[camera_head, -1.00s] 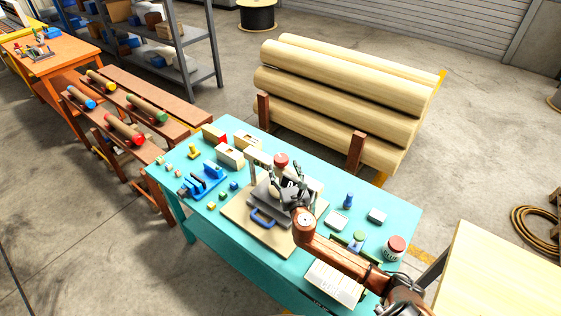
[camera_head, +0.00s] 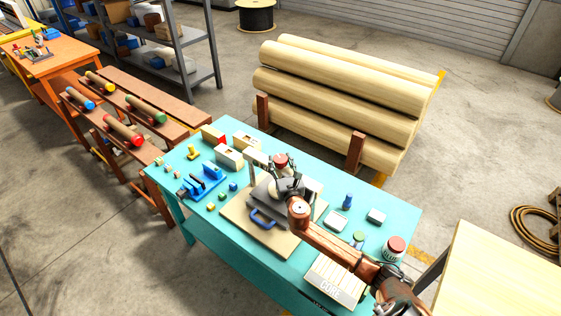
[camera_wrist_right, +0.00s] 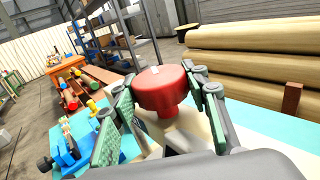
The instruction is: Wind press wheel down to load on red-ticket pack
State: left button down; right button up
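The red press wheel (camera_head: 281,159) tops the grey press (camera_head: 263,193), which stands on a pale board on the teal table. In the right wrist view the wheel (camera_wrist_right: 163,92) is a round red knob with a pale mark on top. My right gripper (camera_head: 284,168) is at the wheel, and its spread fingers (camera_wrist_right: 165,98) stand on either side of it. The fingers look close to the rim; I cannot tell whether they touch it. The gripper and arm hide part of the press. I cannot make out a red-ticket pack under it. My left gripper is not in view.
On the teal table (camera_head: 215,218), pale blocks (camera_head: 229,156) and a blue fixture (camera_head: 203,181) lie left of the press. A glue jar (camera_head: 394,248), a blue bottle (camera_head: 347,201) and a board marked CORE (camera_head: 335,279) lie to the right. Large logs (camera_head: 340,95) are stacked behind.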

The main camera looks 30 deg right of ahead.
jog(key=c, duration=0.6)
jog(key=shift+o, duration=0.2)
jog(key=shift+a+r+m+g+h+p, duration=0.1)
jog(key=shift+m+g+h+p, duration=0.6)
jog(key=shift+m+h+p, duration=0.65)
jog(key=m+g+h, duration=0.1)
jog(key=h, duration=0.2)
jog(key=shift+m+g, duration=0.25)
jog(key=shift+g, duration=0.05)
jog(key=shift+m+g+h, duration=0.9)
jog(key=shift+g+h, duration=0.1)
jog(key=shift+h, duration=0.15)
